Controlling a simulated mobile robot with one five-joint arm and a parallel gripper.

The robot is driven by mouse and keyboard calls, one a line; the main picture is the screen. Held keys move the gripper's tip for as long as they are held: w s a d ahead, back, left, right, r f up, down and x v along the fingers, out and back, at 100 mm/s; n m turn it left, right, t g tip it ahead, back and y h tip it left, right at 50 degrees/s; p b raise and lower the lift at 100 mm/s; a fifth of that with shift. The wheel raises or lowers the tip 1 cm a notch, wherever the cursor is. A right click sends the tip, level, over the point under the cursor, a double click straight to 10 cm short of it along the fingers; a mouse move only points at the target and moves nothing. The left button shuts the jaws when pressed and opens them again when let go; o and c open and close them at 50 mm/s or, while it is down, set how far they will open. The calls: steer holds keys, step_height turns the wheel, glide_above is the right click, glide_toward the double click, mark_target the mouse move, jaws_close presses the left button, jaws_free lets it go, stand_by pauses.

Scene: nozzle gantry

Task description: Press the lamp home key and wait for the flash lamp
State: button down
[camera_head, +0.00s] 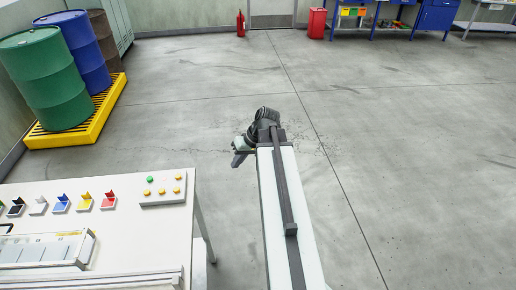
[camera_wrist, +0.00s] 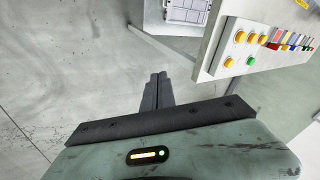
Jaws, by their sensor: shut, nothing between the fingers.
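A key box (camera_head: 162,191) sits at the right end of the white table, with one green key (camera_head: 150,180) and several yellow keys on its top. Which of them is the lamp home key cannot be told, and I cannot make out a flash lamp. In the wrist view the key box (camera_wrist: 231,47) is at the upper right, with its green key (camera_wrist: 251,61) and yellow keys showing. My gripper (camera_head: 237,163) is out over the floor, to the right of the table and apart from it. In the wrist view its fingers (camera_wrist: 157,76) are together and empty.
The white table (camera_head: 190,215) fills the lower left, with several coloured clips (camera_head: 84,203) and a clear-fronted case (camera_head: 45,250) on it. Green (camera_head: 45,78) and blue (camera_head: 82,50) drums stand on a yellow pallet (camera_head: 108,100) behind. Floor to the right is clear.

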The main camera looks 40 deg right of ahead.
steer(key=a+f+n+g+h, duration=0.1)
steer(key=a, duration=0.7)
steer(key=s+a+g+h, duration=0.1)
steer(key=a, duration=0.8)
steer(key=a+f+n+g+h, duration=0.1)
steer(key=a+g+h, duration=0.1)
steer(key=a, duration=0.6)
steer(key=shift+s+a+f+n, duration=0.25)
steer(key=shift+s+f+n, duration=0.05)
steer(key=shift+s+f, duration=0.05)
